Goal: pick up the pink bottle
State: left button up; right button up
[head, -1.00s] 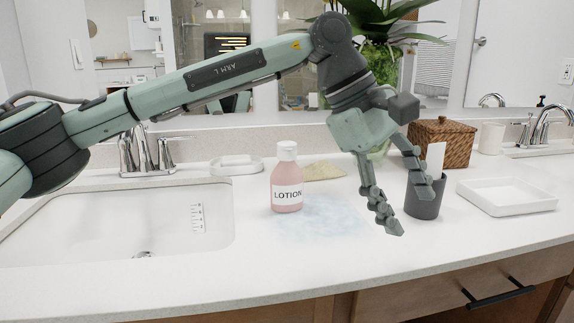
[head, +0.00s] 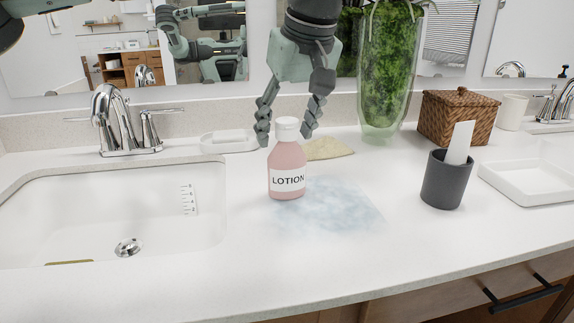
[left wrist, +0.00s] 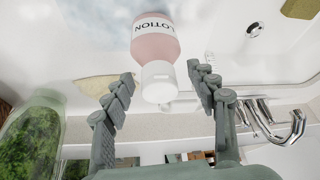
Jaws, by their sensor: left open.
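The pink bottle (head: 287,168) stands upright on the white counter, with a white cap and a LOTION label. In the left wrist view the bottle (left wrist: 155,45) shows upside down, its cap lying between the two fingers. My left gripper (head: 286,133) is open, above and behind the bottle in the head view, with one finger on each side of the cap. My right gripper is not in view.
A sink (head: 120,215) lies left. A soap dish (head: 229,141), a folded tan cloth (head: 328,149) and a plant vase (head: 388,75) stand behind. A dark cup (head: 446,180), wicker box (head: 457,118) and white tray (head: 530,180) are right.

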pick_arm(q)
jog(key=shift+f, duration=0.2)
grip_shut()
dwell(0.4)
